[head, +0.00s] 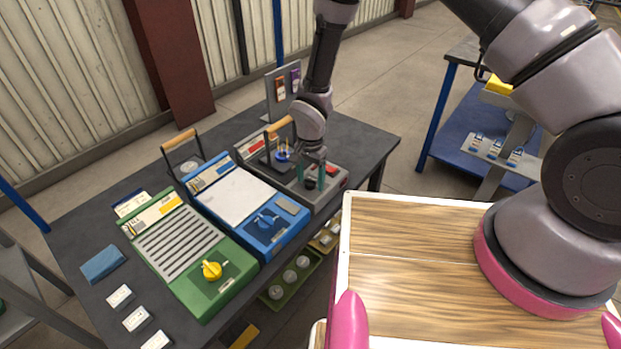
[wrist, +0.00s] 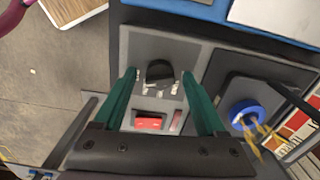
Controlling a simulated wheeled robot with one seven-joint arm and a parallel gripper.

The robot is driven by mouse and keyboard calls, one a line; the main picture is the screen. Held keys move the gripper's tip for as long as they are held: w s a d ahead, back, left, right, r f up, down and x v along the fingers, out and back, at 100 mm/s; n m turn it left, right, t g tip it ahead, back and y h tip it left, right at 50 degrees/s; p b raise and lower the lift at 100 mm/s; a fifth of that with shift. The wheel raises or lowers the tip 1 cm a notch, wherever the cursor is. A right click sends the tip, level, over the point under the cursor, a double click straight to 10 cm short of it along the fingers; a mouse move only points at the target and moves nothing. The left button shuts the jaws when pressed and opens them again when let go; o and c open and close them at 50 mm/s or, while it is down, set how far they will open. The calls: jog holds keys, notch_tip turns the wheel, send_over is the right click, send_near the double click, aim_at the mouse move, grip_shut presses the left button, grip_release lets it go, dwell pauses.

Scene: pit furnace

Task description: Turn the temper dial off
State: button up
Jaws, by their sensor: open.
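Three furnace units stand side by side on the dark bench: a green one (head: 195,245) with a yellow dial (head: 212,270), a blue one (head: 240,200) with a blue dial (head: 265,220), and a grey one (head: 335,189) with a black dial (head: 311,183). I cannot read which is labelled temper. My gripper (head: 315,178) is over the grey unit's front panel. In the wrist view my gripper (wrist: 159,74) is open, its green fingers on either side of the black dial (wrist: 160,72). I cannot tell whether they touch it.
A red switch (wrist: 150,121) sits beside the black dial. A blue round piece (wrist: 246,112) is on the grey unit's raised part. Wooden-handled levers (head: 180,140) rise behind the units. A wooden-topped surface (head: 400,250) lies to the right, and small white blocks (head: 135,319) at front left.

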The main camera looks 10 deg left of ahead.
grip_shut()
